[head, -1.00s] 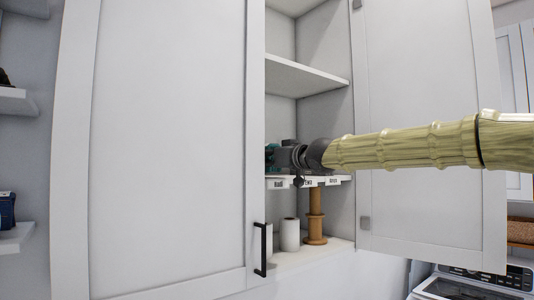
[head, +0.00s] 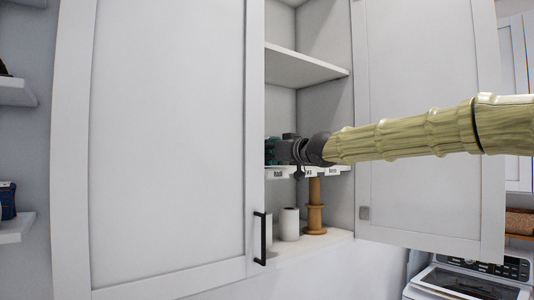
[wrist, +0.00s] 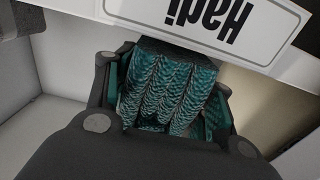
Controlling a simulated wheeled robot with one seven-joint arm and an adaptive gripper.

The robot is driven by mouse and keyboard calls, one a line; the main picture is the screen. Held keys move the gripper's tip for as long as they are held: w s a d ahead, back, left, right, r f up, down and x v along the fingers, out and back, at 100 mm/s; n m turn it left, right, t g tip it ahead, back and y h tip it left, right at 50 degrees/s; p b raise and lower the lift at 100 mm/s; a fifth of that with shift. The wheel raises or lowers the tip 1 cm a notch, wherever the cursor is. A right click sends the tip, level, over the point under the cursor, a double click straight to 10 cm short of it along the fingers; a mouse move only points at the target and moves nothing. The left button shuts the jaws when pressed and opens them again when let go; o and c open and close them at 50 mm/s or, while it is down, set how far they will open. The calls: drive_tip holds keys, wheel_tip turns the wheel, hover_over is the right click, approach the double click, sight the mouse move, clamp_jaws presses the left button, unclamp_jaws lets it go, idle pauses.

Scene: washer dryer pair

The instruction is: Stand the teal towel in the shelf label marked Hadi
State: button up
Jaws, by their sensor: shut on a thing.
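The teal towel (wrist: 172,88), a folded knit bundle, is between the fingers of my gripper (wrist: 165,98) in the wrist view. My gripper is shut on it. The Hadi label (wrist: 215,22) shows upside down at the top of the wrist view, on the shelf edge, close to the towel's far end. In the head view my gripper (head: 278,152) is inside the open cabinet, just above the shelf label (head: 279,173), with a bit of teal towel (head: 270,151) showing. The cabinet door hides the towel's left side. I cannot tell whether the towel touches the shelf.
The left cabinet door (head: 170,150) is closed and the right door (head: 430,130) stands open beside my arm. An upper shelf (head: 305,66) is above my gripper. White rolls (head: 289,224) and a wooden spool (head: 315,210) stand below. A washer (head: 470,280) is at lower right.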

drive_tip(key=shift+f, duration=0.3)
drive_tip(key=o, duration=1.3)
drive_tip(key=shift+s, duration=0.1)
drive_tip(key=v, duration=1.2)
